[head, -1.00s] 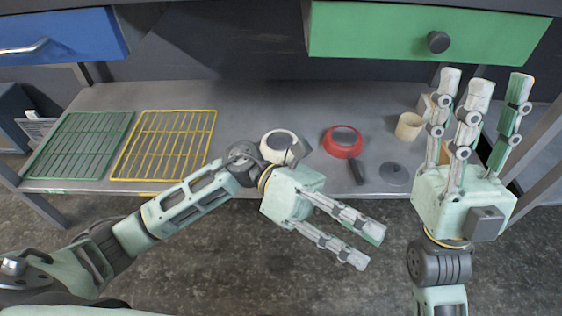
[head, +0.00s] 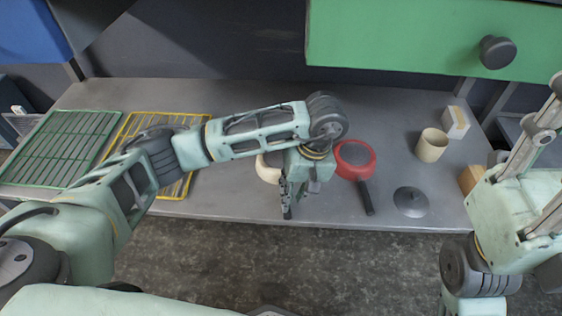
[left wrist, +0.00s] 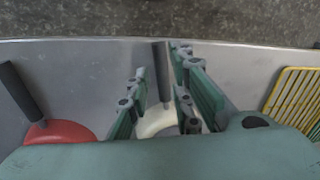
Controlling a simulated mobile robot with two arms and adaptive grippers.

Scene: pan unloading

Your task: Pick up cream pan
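The cream pan (head: 267,168) sits on the grey shelf, mostly hidden behind my left gripper (head: 288,208), which points down over its front side. In the left wrist view the pan's cream rim (left wrist: 158,122) and dark handle (left wrist: 160,75) show between the fingers of my left gripper (left wrist: 160,62). Those fingers are apart, one on each side of the handle, with gaps visible. My right gripper (head: 548,130) is raised at the right edge, partly cut off; its visible fingers are straight and spread, holding nothing visible.
A red pan (head: 355,158) stands just right of the cream pan. A grey lid (head: 411,200), a beige cup (head: 431,145) and a small box (head: 455,121) are farther right. Green (head: 60,148) and yellow (head: 118,135) racks lie left. A green drawer (head: 400,40) overhangs the back.

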